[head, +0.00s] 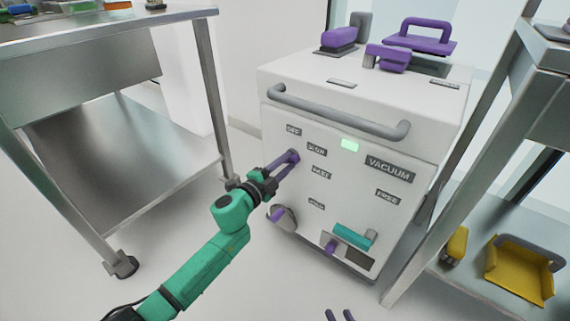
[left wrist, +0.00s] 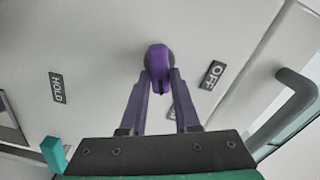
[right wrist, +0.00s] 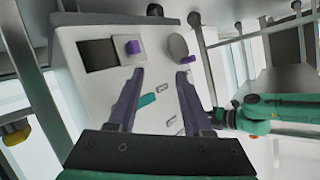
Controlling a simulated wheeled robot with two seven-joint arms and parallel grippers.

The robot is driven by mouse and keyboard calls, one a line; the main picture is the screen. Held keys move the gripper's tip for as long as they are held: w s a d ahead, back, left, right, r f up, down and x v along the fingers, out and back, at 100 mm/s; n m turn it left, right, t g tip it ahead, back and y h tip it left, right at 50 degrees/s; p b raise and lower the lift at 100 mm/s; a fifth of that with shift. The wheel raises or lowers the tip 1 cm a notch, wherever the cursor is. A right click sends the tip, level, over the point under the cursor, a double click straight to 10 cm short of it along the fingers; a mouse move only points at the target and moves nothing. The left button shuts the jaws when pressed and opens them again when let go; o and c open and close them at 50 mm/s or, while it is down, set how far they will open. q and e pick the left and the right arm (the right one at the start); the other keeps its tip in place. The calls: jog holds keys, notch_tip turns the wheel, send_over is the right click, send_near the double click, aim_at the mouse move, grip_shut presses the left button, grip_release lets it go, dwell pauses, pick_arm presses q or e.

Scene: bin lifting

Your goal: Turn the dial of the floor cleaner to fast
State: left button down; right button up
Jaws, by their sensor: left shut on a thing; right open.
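The floor cleaner (head: 400,135) is a white box with a grey handle bar and labels on its front. Its purple dial (left wrist: 158,62) sits near the OFF label (left wrist: 212,75) and the HOLD label (left wrist: 57,88) in the left wrist view. The SLOW (head: 317,149) and FAST (head: 321,173) labels are right of the dial in the head view. My left gripper (head: 284,163) is shut on the dial, fingers on both sides of it. Its pointing direction is hard to tell. My right gripper (right wrist: 160,78) is open and empty, apart from the front panel.
A green light (head: 349,145) glows on the panel. Below are a teal bar (head: 353,236), a small purple knob (head: 331,246) and a round grey disc. Metal tables stand left (head: 100,22) and right; yellow items lie on the right lower shelf (head: 455,290).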

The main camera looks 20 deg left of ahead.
pick_arm(q)
jog(key=shift+f+m, duration=0.25)
jog(key=shift+m, duration=0.75)
jog(key=shift+m+b, duration=0.4)
jog(key=shift+m, duration=0.4)
jog(key=shift+f+m, duration=0.1)
jog(key=shift+m, duration=0.6)
jog(key=shift+m+b, duration=0.35)
jog(key=shift+m, duration=0.55)
pick_arm(e)
jog(key=w+r+t, duration=0.2)
jog(key=w+r, duration=0.2)
jog(key=shift+w, duration=0.4)
jog(key=shift+d+f, duration=0.1)
pick_arm(q)
jog(key=c, duration=0.7)
grip_release()
jog(key=shift+o, duration=0.3)
pick_arm(e)
jog(key=shift+s+f, duration=0.1)
